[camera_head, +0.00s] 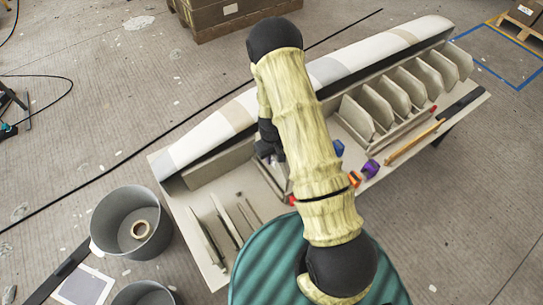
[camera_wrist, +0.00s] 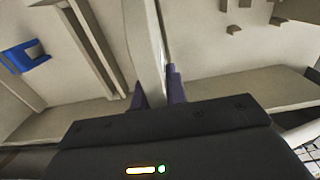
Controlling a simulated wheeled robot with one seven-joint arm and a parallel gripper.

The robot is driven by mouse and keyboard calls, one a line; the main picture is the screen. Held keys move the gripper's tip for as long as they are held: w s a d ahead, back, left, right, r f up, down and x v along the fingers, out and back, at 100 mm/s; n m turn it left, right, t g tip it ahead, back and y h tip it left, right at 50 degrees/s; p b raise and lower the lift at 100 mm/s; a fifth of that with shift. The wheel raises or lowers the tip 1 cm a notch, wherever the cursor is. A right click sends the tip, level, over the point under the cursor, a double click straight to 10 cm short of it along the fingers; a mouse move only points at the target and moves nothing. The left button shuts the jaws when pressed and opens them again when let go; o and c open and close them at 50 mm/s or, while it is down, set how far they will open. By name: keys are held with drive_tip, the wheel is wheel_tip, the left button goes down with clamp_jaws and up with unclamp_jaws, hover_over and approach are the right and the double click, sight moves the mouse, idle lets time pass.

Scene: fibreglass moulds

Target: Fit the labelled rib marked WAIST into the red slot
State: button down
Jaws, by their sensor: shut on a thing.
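My gripper (camera_wrist: 158,98) is shut on a thin beige rib (camera_wrist: 143,40), which stands up between its dark purple fingers. A pale strip runs along the rib's right face, seen too edge-on to read, so I cannot confirm the WAIST mark. In the head view my gripper (camera_head: 268,148) is low over the bench, and my arm hides most of the rib. A red piece (camera_head: 292,200) shows beside my forearm, and another red piece (camera_head: 433,109) is at the rack's right end. I cannot tell which marks the red slot. No red shows in the wrist view.
Several ribs (camera_head: 398,92) stand in a rack on the bench (camera_head: 200,262). A blue clip (camera_wrist: 25,57), a purple roll (camera_head: 370,168) and an orange-ended stick (camera_head: 415,140) are nearby. Upright slats (camera_head: 208,236) stand at the bench's left. A long pale mould (camera_head: 205,135) runs behind; a grey bucket (camera_head: 105,215) stands left.

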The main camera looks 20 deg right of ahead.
drive_tip(key=shift+f+b, duration=1.6)
drive_tip(key=shift+f, duration=0.8)
drive_tip(key=c, duration=1.3)
unclamp_jaws()
drive_tip(key=shift+r, duration=0.1)
wheel_tip(320, 180, up, 17)
drive_tip(key=shift+r+p, duration=0.15)
drive_tip(key=shift+p, duration=0.55)
